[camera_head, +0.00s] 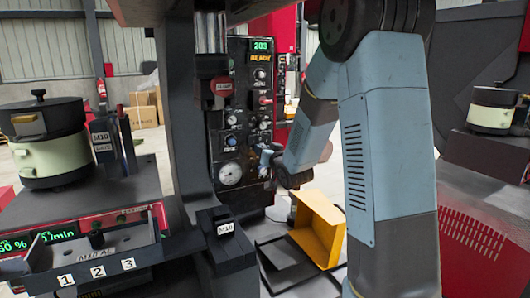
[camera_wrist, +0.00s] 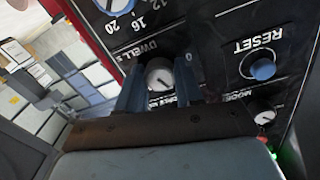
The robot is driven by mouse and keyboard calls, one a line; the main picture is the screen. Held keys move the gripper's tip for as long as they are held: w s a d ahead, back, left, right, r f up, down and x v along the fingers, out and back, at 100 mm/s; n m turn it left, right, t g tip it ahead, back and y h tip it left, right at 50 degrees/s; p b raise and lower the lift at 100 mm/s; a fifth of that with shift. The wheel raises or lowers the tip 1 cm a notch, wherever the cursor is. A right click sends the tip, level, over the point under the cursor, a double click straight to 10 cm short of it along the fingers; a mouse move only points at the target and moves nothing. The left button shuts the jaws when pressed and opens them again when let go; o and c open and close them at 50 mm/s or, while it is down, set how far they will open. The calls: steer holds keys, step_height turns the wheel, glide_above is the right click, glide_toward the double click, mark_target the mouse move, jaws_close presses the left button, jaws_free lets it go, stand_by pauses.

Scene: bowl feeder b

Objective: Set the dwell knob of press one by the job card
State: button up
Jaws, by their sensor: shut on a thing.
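The press control panel (camera_head: 240,120) is dark and stands at the picture's centre in the head view. My gripper (camera_head: 268,160) reaches its lower right part from the right. In the wrist view, the dwell knob (camera_wrist: 160,76) is a round, pale grey knob with a dark pointer mark, under the label "DWELL S". My gripper (camera_wrist: 158,85) is shut on it, one finger on each side. Scale figures 12, 16 and 20 show above it, turned over. The fingers and gripper body hide part of the scale. I cannot make out a job card.
A blue RESET button (camera_wrist: 263,69) and a mode knob (camera_wrist: 265,117) sit right of my gripper. A round gauge (camera_head: 230,173) and a green display (camera_head: 261,45) reading 203 are on the panel. A yellow bin (camera_head: 320,228) stands below, a feeder bowl (camera_head: 50,145) at left.

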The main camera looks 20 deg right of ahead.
steer(key=shift+d+m, duration=0.1)
steer(key=shift+m, duration=2)
steer(key=o, duration=1)
steer(key=shift+o, duration=0.2)
steer(key=shift+s, duration=0.1)
